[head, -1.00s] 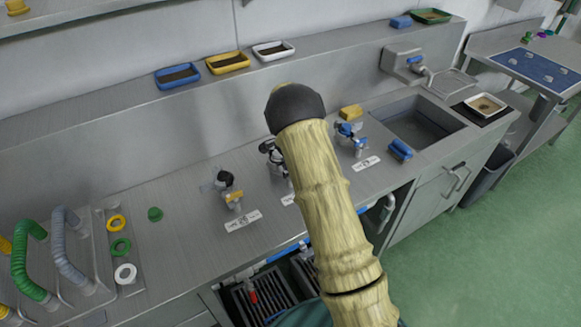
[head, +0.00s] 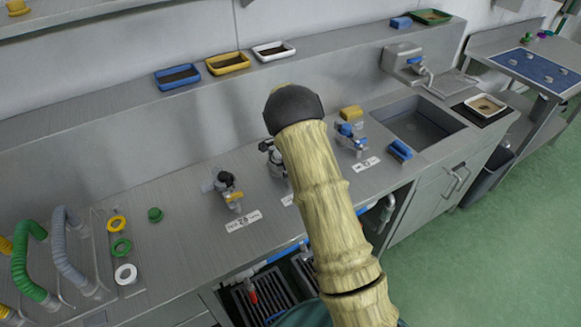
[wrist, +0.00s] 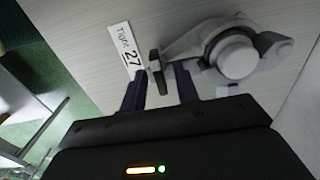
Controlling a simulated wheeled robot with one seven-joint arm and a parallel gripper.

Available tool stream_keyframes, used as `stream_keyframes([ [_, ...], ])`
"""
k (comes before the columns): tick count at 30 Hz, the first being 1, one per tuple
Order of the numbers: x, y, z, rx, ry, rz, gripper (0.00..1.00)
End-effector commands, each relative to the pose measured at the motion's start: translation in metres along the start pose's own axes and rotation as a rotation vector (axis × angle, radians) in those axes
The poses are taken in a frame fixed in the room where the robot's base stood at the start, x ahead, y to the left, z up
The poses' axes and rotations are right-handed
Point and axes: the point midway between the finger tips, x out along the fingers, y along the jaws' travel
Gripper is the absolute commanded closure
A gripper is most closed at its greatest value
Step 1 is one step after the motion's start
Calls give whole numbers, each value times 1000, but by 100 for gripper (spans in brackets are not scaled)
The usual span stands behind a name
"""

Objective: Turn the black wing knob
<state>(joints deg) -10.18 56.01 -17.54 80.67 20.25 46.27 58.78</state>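In the wrist view a black wing knob (wrist: 157,70) stands on edge at the side of a grey valve with a round pale cap (wrist: 236,58). My gripper (wrist: 160,85) is open, its two dark fingers on either side of the wing. A gap seems to show beside the wing, and I cannot tell whether either finger touches it. A label reading "Tight 27" (wrist: 124,49) lies just left of the wing. In the head view my arm covers most of the middle valve (head: 268,147) and hides my gripper.
Green and grey hoses (head: 62,245) rise at the far left. A sink (head: 415,122) lies right.

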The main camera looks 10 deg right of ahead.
Motion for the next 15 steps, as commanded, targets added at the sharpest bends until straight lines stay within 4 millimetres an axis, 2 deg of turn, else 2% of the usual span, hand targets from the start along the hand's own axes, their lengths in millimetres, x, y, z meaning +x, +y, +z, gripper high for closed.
stream_keyframes([
  [5,-6,0,0,-1,0,0,69],
  [8,-17,-1,0,-1,0,-2,69],
  [15,-62,-1,0,-1,2,-4,69],
])
